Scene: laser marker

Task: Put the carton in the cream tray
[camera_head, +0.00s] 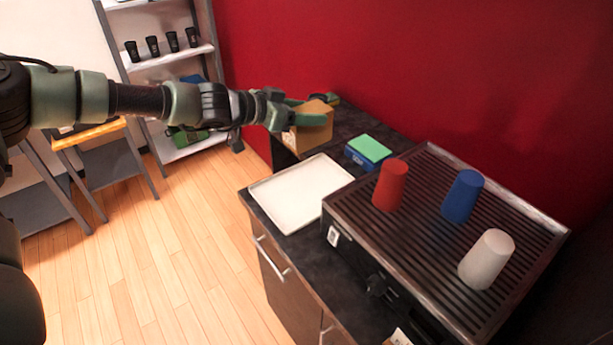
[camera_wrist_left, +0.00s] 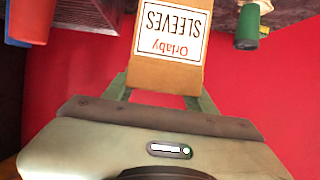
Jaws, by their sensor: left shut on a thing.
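The carton (camera_head: 314,122) is a brown cardboard box. In the left wrist view its white label reads "Orlaby SLEEVES", upside down (camera_wrist_left: 172,45). My left gripper (camera_head: 287,113) is shut on the carton, with green fingers on either side of it (camera_wrist_left: 163,95). The carton is at the far end of the counter, near the red wall; whether it touches the counter is unclear. The cream tray (camera_head: 300,193) lies on the counter, nearer than the carton, and looks empty. My right gripper is not in view.
A green-topped blue box (camera_head: 368,150) sits beside the tray's far right corner. A ribbed black machine (camera_head: 430,215) stands right of the tray, carrying red (camera_head: 390,185), blue (camera_head: 462,196) and white (camera_head: 486,259) cups. Shelves (camera_head: 170,60) stand at the far left.

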